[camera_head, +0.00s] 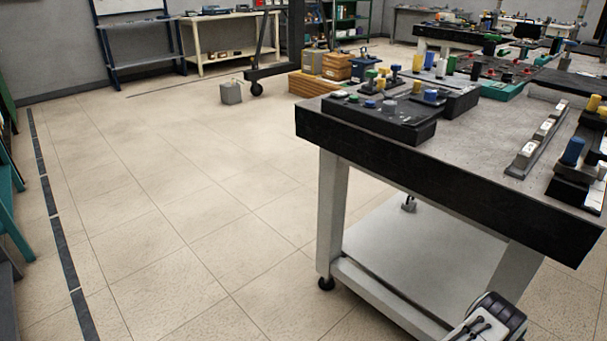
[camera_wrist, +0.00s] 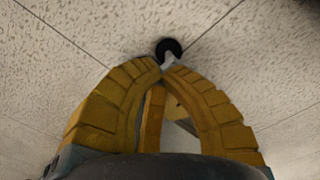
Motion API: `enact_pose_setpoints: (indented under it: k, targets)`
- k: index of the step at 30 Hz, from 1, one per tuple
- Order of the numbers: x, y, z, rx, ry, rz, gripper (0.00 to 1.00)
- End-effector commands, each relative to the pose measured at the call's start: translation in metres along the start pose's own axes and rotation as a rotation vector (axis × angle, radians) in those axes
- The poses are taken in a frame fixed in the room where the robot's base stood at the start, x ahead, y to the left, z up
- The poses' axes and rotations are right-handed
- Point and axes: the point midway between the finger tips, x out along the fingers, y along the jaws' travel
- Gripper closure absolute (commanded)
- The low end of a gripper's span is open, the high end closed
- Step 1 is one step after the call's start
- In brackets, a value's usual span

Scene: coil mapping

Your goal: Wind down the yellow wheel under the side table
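My gripper (camera_wrist: 162,66) shows in the wrist view as two curved, ribbed yellow fingers. They arch inward and their tips come together. A black caster wheel (camera_wrist: 168,47) with a pale bracket is just beyond the tips; I cannot tell whether they touch it. In the head view a workbench (camera_head: 440,185) with a dark top and pale legs stands at the right, with a black caster (camera_head: 326,284) under its near left leg. I cannot make out a yellow wheel under a table in either view.
The tiled floor (camera_head: 150,220) is open and clear on the left. Black trays with coloured parts (camera_head: 385,118) lie on the workbench. A pale lower shelf (camera_head: 430,250) spans its legs. Wooden boxes (camera_head: 313,84) and a grey block (camera_head: 231,93) stand on the floor behind.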

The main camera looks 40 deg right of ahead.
Motion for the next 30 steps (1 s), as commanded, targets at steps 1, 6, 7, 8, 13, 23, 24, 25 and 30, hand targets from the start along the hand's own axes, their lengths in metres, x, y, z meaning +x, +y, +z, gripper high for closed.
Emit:
enact_pose_setpoints:
  k: [1,6,7,8,13,23,24,25,30]
  targets:
    - [0.007,-0.009,0.001,-0.006,-0.007,-0.018,1.0]
    - [0.007,-0.011,0.001,-0.007,-0.007,-0.02,1.0]
    - [0.007,-0.011,0.001,-0.007,-0.007,-0.02,1.0]
    - [0.007,-0.011,0.001,-0.007,-0.007,-0.02,1.0]
    - [0.005,-0.012,0.001,-0.007,-0.008,-0.021,1.0]
    - [0.006,-0.011,0.009,-0.003,-0.007,-0.02,1.0]
    - [0.006,-0.01,0.01,-0.002,-0.007,-0.02,1.0]
    - [0.006,-0.01,0.01,-0.002,-0.007,-0.019,1.0]
    - [0.002,-0.009,0.011,0.0,-0.006,-0.017,1.0]
